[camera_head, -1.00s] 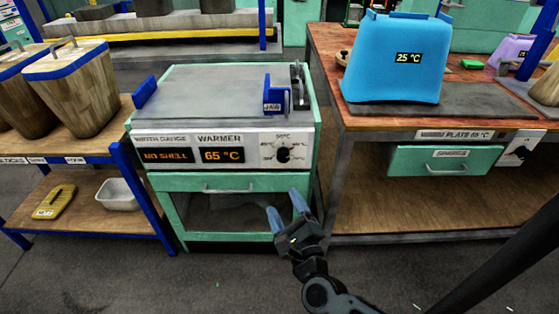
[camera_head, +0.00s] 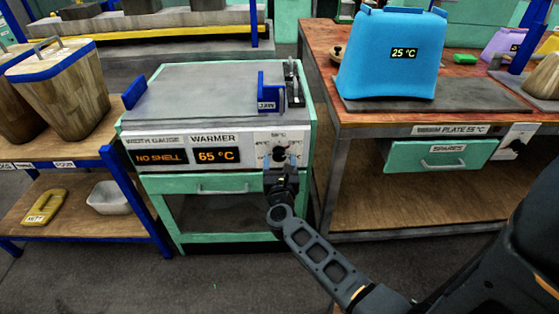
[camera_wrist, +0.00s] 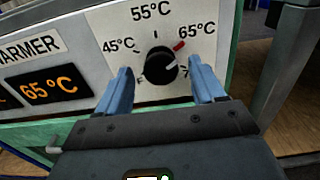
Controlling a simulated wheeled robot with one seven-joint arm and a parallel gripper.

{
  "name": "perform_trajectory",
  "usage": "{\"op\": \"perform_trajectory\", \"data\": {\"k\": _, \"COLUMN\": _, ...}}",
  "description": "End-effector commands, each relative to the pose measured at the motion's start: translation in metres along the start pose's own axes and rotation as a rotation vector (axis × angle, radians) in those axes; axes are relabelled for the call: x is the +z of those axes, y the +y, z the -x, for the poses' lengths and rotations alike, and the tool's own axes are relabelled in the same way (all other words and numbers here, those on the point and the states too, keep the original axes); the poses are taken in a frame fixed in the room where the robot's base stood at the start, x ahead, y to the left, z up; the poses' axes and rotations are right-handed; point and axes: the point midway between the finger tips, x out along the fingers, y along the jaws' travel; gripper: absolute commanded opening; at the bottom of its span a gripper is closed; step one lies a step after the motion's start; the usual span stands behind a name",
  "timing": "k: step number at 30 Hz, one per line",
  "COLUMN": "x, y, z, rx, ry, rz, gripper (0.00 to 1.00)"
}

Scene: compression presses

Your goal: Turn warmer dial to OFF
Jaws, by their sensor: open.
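The warmer dial (camera_wrist: 160,66) is a round black knob on the white front panel of the warmer (camera_head: 218,147). The labels 45°C, 55°C and 65°C show. The lower-left label is mostly hidden behind a finger, with only an "F" visible. The warmer display (camera_wrist: 49,87) reads 65 °C. My gripper (camera_wrist: 160,68) is open, with one blue finger on each side of the dial; I cannot tell if they touch it. It also shows in front of the dial in the head view (camera_head: 280,163).
A blue JAW part (camera_head: 270,92) stands on the warmer's top near the dial. A green drawer (camera_head: 205,185) is below the panel. A workbench (camera_head: 430,121) with a blue container (camera_head: 390,65) stands to the right. A wooden shelf (camera_head: 85,152) stands to the left.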

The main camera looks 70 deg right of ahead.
Motion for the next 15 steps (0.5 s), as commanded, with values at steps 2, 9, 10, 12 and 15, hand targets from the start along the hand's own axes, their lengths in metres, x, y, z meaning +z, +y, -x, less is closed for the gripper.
{"op": "perform_trajectory", "data": {"k": 2, "x": 0.0005, "y": 0.0001, "z": -0.0058, "rx": -0.001, "ry": -0.001, "rz": 0.0, "gripper": 0.68}}
{"op": "perform_trajectory", "data": {"k": 9, "x": -0.0001, "y": -0.0001, "z": -0.0085, "rx": 0.0, "ry": 0.0, "rz": 0.001, "gripper": 0.68}}
{"op": "perform_trajectory", "data": {"k": 10, "x": -0.0001, "y": -0.0001, "z": -0.0085, "rx": 0.0, "ry": 0.0, "rz": 0.001, "gripper": 0.68}}
{"op": "perform_trajectory", "data": {"k": 12, "x": 0.0, "y": -0.0001, "z": -0.0084, "rx": 0.0, "ry": 0.0, "rz": 0.001, "gripper": 0.66}}
{"op": "perform_trajectory", "data": {"k": 15, "x": 0.0, "y": -0.0001, "z": -0.0084, "rx": 0.0, "ry": 0.0, "rz": 0.001, "gripper": 0.57}}
